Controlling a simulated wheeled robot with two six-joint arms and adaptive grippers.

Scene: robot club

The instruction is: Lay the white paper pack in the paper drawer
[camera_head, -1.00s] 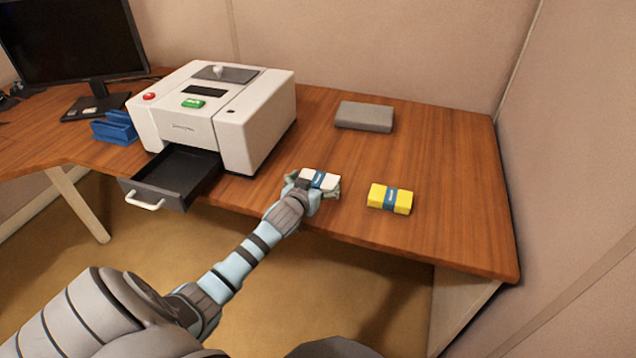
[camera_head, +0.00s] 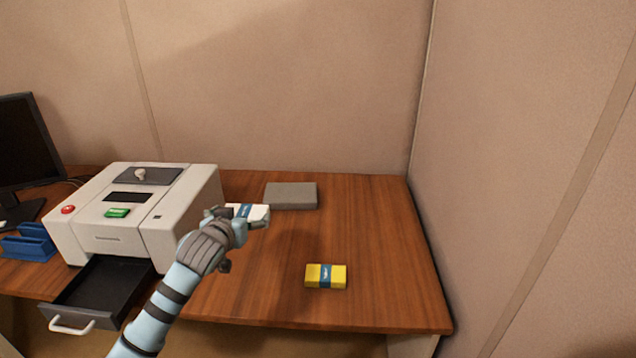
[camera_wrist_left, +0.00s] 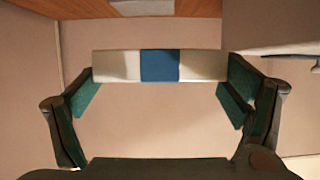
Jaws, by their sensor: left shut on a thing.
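The white paper pack (camera_head: 259,211) with a blue band is held between the fingers of my left gripper (camera_head: 240,222), above the table and right of the printer. In the left wrist view the pack (camera_wrist_left: 115,67) spans between both fingers of the gripper (camera_wrist_left: 160,90). The paper drawer (camera_head: 101,288) is pulled out of the front of the white printer (camera_head: 180,211); its dark tray looks empty and its handle faces me. My right gripper is out of view.
A yellow pack (camera_head: 314,276) with a blue band lies on the wooden table (camera_head: 380,250) to the right. A grey flat block (camera_head: 291,195) lies behind. A blue holder (camera_head: 30,243) and a monitor (camera_head: 20,150) stand left of the printer. A partition wall borders the right side.

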